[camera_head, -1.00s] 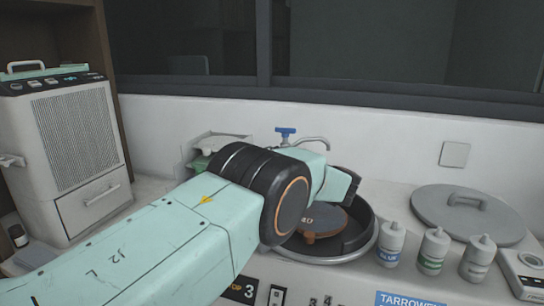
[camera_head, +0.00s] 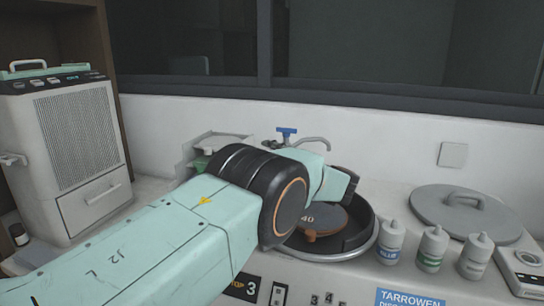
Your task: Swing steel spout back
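The steel spout (camera_head: 314,141) is a thin curved pipe at the back of the round basin. It comes from beside a blue tap handle (camera_head: 287,132) near the wall and its end points to the right. My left arm comes in from the left and crosses in front of the spout's base and part of the basin. My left gripper is hidden behind the arm's own links, so its fingers do not show. My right gripper is not in view.
The dark round basin (camera_head: 366,216) holds a brown disc (camera_head: 322,217). Three bottles, including a blue-labelled one (camera_head: 390,243), stand to its right. A grey lid (camera_head: 460,211) lies behind them. A large vented machine (camera_head: 75,140) stands at left.

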